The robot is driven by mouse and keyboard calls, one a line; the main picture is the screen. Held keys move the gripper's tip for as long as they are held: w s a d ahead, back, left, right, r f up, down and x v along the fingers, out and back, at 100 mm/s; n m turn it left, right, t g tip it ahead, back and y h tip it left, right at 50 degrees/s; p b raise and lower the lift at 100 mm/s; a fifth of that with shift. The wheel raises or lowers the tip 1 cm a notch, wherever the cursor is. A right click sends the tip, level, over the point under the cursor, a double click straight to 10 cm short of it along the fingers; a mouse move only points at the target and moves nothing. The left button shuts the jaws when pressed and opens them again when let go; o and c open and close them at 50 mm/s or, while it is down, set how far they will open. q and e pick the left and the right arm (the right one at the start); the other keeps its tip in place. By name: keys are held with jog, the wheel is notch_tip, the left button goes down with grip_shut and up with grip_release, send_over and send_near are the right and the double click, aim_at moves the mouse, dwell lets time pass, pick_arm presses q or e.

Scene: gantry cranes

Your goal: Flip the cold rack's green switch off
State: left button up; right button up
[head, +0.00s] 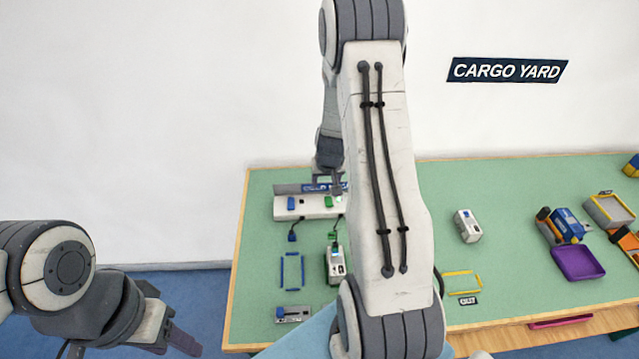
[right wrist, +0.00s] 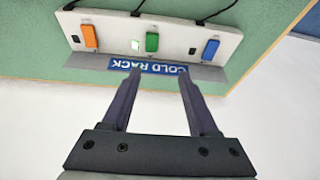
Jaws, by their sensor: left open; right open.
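The cold rack (head: 308,208) is a white panel at the back left of the green table, partly hidden by my right arm in the head view. The right wrist view shows its panel (right wrist: 108,30) with orange, green and blue switches. The green switch (right wrist: 152,42) is in the middle, with a bright indicator beside it; it also shows in the head view (head: 329,202). My right gripper (right wrist: 160,76) is open and empty, its fingertips over the COLD RACK label, just short of the green switch. My left gripper (head: 183,338) hangs at the lower left, away from the table.
The orange switch (right wrist: 90,36) and blue switch (right wrist: 211,49) flank the green one, with dark indicators. Cables run from the rack to small modules (head: 335,265). A purple tray (head: 577,263) and a blue-orange device (head: 562,225) stand at right.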

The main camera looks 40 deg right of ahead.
aim_at(328, 197)
jog(key=b+x, duration=0.1)
jog(key=x, duration=0.2)
jog(key=d+b+x, duration=0.1)
jog(key=b+x, duration=0.1)
jog(key=x, duration=0.1)
jog(key=b+x, duration=0.1)
jog(key=x, duration=0.3)
jog(key=shift+s+d, duration=0.15)
jog(key=shift+d, duration=0.2)
jog(key=shift+d+f, duration=0.1)
jog(key=shift+f, duration=0.35)
